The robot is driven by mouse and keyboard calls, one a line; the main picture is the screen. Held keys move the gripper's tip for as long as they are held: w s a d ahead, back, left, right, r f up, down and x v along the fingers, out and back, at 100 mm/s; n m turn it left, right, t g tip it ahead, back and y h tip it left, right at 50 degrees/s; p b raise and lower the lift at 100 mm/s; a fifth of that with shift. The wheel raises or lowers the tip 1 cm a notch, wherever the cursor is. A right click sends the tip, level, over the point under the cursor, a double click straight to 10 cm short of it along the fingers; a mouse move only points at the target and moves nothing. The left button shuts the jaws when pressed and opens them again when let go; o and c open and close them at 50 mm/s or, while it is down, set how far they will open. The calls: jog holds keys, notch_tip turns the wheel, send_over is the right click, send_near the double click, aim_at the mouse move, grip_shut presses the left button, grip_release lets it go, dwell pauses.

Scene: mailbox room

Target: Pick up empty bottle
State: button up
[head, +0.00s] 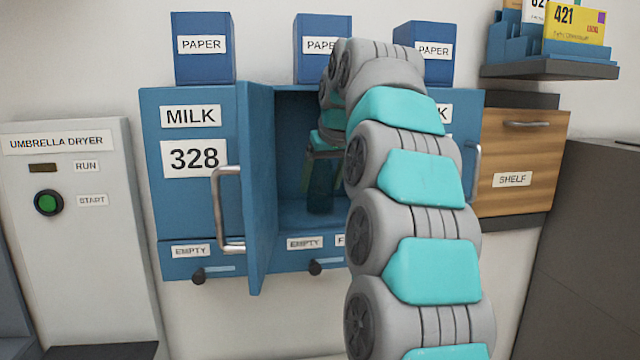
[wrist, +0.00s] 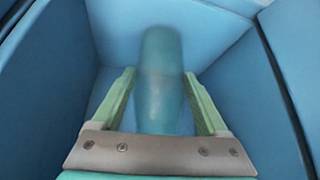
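The empty bottle (wrist: 160,85) is a translucent bluish-teal cylinder inside the open blue milk box. In the wrist view it lies between the two green fingers of my gripper (wrist: 160,100). A gap shows on each side of it, so the fingers are apart and not closed on it. In the head view the bottle (head: 320,195) is a dim dark shape inside the box, partly hidden by my gripper (head: 323,165) and arm. The blue box's door (head: 258,190) stands open toward me.
The box walls are close around my gripper. The open door with its metal handle (head: 228,210) is left of my arm. Left stands an umbrella dryer (head: 70,240); right is a wooden shelf unit (head: 520,165). Blue paper boxes (head: 203,48) stand on top.

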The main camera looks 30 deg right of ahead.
jog(key=c, duration=1)
jog(key=shift+c, duration=0.5)
jog(key=shift+r, duration=0.2)
